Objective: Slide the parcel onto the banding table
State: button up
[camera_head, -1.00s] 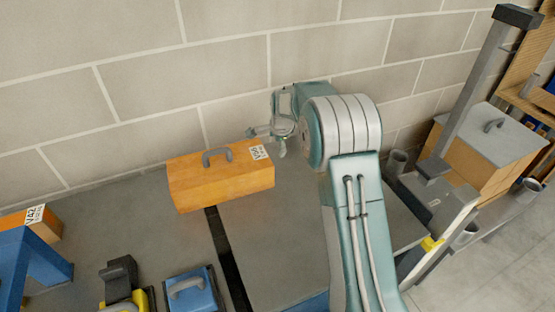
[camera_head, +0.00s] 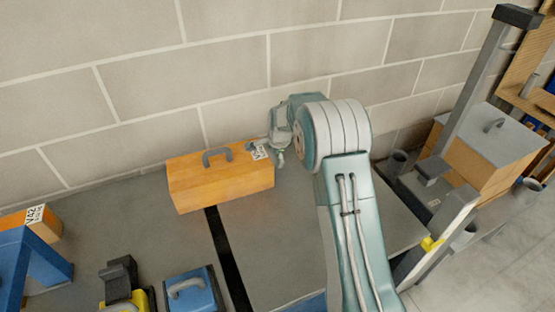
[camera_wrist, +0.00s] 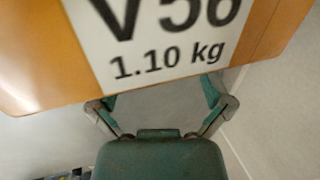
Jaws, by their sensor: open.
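The orange parcel (camera_head: 220,184), with a grey handle on top, sits upright against the back wall. It lies across the black strip between two grey surfaces. Its white label (camera_wrist: 165,40) fills the top of the wrist view and reads 1.10 kg. My gripper (camera_head: 265,153) is open at the parcel's right end, by the label. In the wrist view the open fingers (camera_wrist: 162,104) are spread just below the label's edge; I cannot tell whether they touch. The right grey surface (camera_head: 275,240) is bare; nothing visible marks which surface is the banding table.
A smaller orange box (camera_head: 42,228) labelled V42 stands at the far left, behind a blue frame (camera_head: 30,265). A blue case (camera_head: 190,292) and a black-and-yellow tool (camera_head: 120,280) lie at the front. A grey post (camera_head: 475,90) and another box (camera_head: 485,150) are at the right.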

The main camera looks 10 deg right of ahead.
aim_at(210, 174)
jog(key=shift+s+a, duration=0.65)
jog(key=shift+a, duration=2.55)
jog(key=shift+s+a, duration=0.6)
jog(key=shift+a, duration=2.6)
jog(key=shift+s+a, duration=0.65)
jog(key=shift+a, duration=2.55)
jog(key=shift+s+a, duration=0.25)
jog(key=shift+a, duration=0.9)
